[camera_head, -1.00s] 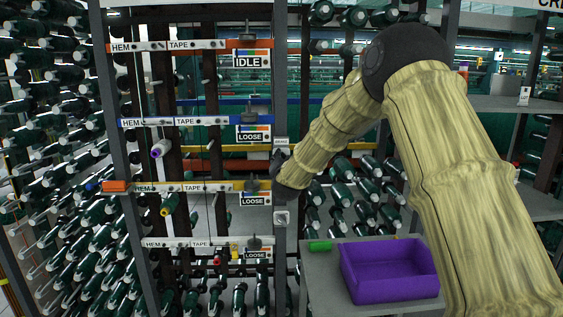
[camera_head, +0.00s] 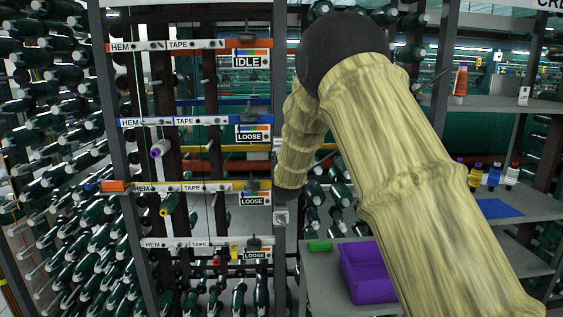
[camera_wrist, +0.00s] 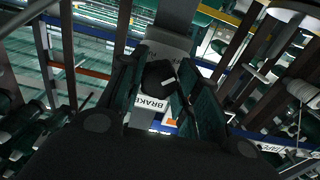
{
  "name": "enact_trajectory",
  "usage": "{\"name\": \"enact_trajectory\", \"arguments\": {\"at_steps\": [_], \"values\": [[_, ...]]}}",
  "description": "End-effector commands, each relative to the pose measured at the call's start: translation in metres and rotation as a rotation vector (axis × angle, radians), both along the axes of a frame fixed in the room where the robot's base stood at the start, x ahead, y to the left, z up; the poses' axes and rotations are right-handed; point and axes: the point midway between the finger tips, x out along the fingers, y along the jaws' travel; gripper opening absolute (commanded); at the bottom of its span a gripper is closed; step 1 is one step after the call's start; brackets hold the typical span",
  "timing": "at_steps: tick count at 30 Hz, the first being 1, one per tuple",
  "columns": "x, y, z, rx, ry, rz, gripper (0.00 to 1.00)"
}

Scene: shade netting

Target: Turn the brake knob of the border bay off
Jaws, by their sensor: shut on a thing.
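In the wrist view my gripper (camera_wrist: 160,92) has its two dark green fingers on either side of a black brake knob (camera_wrist: 157,74) with a white pointer mark. The fingers are shut on the knob. A white label reading "BRAKE" (camera_wrist: 151,103) sits just below the knob, partly covered by a finger. In the head view my arm covers the gripper and this knob, at the rack's right post near the yellow rail (camera_head: 185,187). Which bay is the border bay cannot be read.
A purple bin (camera_head: 362,277) and green spool (camera_head: 319,246) lie on a shelf to the right. Spool racks crowd the left.

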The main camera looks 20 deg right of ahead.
Motion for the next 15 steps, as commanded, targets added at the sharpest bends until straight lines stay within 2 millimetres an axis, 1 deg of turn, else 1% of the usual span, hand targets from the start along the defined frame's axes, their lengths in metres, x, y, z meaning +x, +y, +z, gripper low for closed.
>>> {"name": "enact_trajectory", "arguments": {"at_steps": [1,13,14,15], "values": [[-0.0011,0.0005,-0.0058,-0.003,0.01,0.001,0.09],[-0.0012,0.0005,-0.0065,-0.007,0.012,0.001,0.09],[-0.0013,0.0005,-0.0065,-0.006,0.012,0.001,0.38],[-0.0012,0.0005,-0.0065,-0.006,0.012,0.001,0.45]]}}
